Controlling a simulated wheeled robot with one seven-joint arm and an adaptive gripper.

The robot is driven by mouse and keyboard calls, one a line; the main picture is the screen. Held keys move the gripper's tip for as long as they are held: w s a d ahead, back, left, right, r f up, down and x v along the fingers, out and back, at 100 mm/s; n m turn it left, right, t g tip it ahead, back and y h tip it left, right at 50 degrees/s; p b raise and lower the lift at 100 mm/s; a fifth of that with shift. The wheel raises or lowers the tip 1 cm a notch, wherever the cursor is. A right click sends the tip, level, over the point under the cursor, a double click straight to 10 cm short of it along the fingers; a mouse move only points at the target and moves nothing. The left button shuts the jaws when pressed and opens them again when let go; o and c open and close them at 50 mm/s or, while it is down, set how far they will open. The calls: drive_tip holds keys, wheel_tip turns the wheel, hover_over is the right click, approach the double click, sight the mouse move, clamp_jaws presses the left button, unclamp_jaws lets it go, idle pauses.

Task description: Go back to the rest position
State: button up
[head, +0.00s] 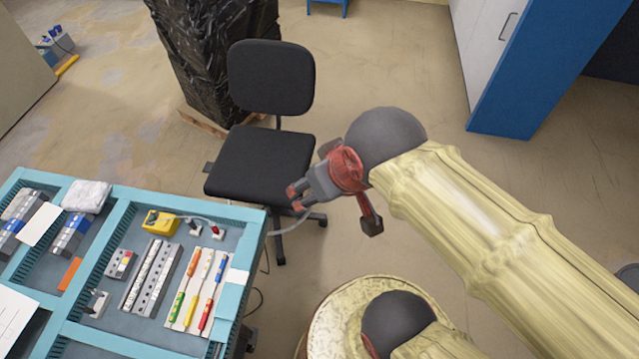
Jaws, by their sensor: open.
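My gripper (297,196) is in the middle of the head view, at the end of my arm in its pale yellow sleeve. Its grey fingers with red tips are apart, and nothing shows between them. It hangs just right of the workbench's back right corner, in front of the black chair. The workbench (255,250) has a light blue frame and stands at the lower left. On its dark panel are a yellow device (159,222) with a cable, grey terminal strips (150,277), and several coloured screwdrivers (197,290) on a white holder.
A black office chair (262,160) stands behind the gripper. A black-wrapped pallet load (200,60) is behind the chair. A blue and white cabinet (545,60) stands at the upper right. The floor between chair and cabinet is clear.

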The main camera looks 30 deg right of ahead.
wheel_tip(320, 180, down, 6)
drive_tip(key=b, duration=0.6)
drive_tip(key=shift+f+b, duration=0.25)
drive_tip(key=shift+b, duration=0.05)
drive_tip(key=shift+c, duration=0.5)
